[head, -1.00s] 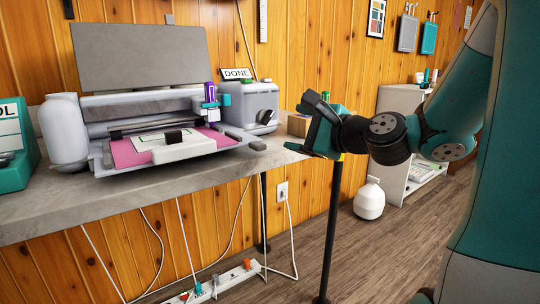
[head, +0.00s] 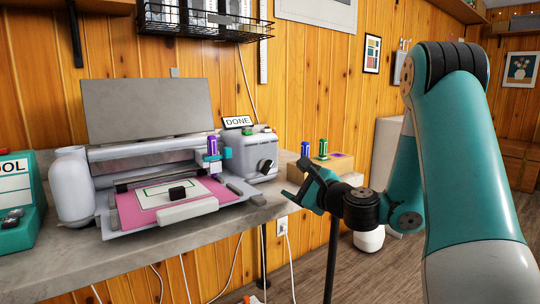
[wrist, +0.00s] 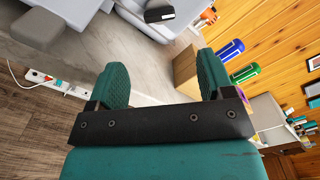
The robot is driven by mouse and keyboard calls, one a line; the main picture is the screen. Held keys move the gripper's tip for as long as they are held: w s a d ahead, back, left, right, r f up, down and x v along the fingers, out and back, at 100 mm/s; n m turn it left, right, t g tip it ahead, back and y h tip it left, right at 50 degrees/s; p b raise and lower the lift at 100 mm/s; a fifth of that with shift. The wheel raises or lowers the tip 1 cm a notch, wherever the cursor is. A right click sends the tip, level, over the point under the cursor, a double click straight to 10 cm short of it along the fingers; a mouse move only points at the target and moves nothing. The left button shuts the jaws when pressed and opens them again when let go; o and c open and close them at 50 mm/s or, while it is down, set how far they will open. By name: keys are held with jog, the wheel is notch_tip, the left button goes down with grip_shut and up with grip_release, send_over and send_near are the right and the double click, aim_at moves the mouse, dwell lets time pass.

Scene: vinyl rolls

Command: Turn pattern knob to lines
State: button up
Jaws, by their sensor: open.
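The black pattern knob (head: 266,167) is on the front of the grey control box (head: 245,152) at the right end of the bench. Its pointer setting and labels are too small to read. A black knob with a pale edge (wrist: 160,14) also shows at the top of the wrist view. My gripper (head: 299,182) is to the right of the box and a little lower, apart from the knob. In the wrist view, its two teal fingers (wrist: 162,78) are spread wide with nothing between them.
A grey cutting machine (head: 150,160) with a pink mat (head: 135,213) stands left of the box. A cardboard box (wrist: 186,72) with blue and green rolls (wrist: 232,50) is right of my gripper. A DONE sign (head: 238,122) stands on the control box. A wire shelf (head: 205,22) hangs above.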

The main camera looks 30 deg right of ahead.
aim_at(270, 169)
jog(key=w+p, duration=0.2)
jog(key=w, duration=0.1)
jog(key=w+p, duration=0.2)
jog(key=w, duration=0.2)
jog(key=w+p, duration=0.2)
jog(key=w, duration=0.1)
jog(key=shift+w+a+r, duration=0.15)
jog(key=shift+w+a, duration=0.1)
jog(key=shift+w, duration=0.55)
jog(key=shift+c, duration=0.2)
jog(key=c, duration=0.9)
